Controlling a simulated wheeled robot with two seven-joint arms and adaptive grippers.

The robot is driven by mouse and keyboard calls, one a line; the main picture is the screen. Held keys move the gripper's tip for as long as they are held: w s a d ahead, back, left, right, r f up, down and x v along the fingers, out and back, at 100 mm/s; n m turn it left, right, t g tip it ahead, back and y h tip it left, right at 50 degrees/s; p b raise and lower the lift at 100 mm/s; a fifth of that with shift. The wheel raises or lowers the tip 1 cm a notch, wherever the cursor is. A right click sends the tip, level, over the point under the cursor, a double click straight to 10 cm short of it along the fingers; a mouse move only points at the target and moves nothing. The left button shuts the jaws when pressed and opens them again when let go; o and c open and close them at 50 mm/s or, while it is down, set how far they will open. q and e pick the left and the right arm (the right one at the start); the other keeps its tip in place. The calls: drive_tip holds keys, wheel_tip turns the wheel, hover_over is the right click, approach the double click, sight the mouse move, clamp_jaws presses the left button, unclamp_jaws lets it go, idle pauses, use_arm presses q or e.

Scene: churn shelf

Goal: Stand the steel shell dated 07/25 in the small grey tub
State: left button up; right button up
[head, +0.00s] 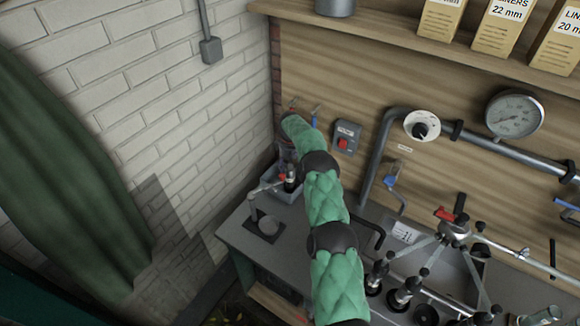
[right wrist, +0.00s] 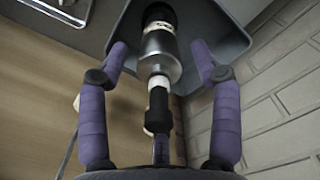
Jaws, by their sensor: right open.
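A steel shell (right wrist: 160,55) with a white collar and a black upper part stands in the small grey tub (right wrist: 235,50). In the head view the tub (head: 282,194) is at the back left corner of the bench, with the dark top of the shell (head: 290,184) showing in it. No date can be read on the shell. My right gripper (head: 286,165) is over the tub, mostly hidden by my green-sleeved arm. In the right wrist view its purple fingers (right wrist: 158,48) are spread on both sides of the shell, apart from it. My left gripper is not in view.
A bracket stand (head: 267,224) is left of my arm on the bench. Several dark-based pieces (head: 402,297) and a spider-armed fixture (head: 454,230) stand to the right. The brick wall (head: 180,110) is close behind the tub. A shelf (head: 400,42) with boxes runs above.

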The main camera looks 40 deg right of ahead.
wheel_tip(320, 180, up, 12)
drive_tip(key=shift+r+b, duration=0.1)
drive_tip(key=shift+b, duration=0.45)
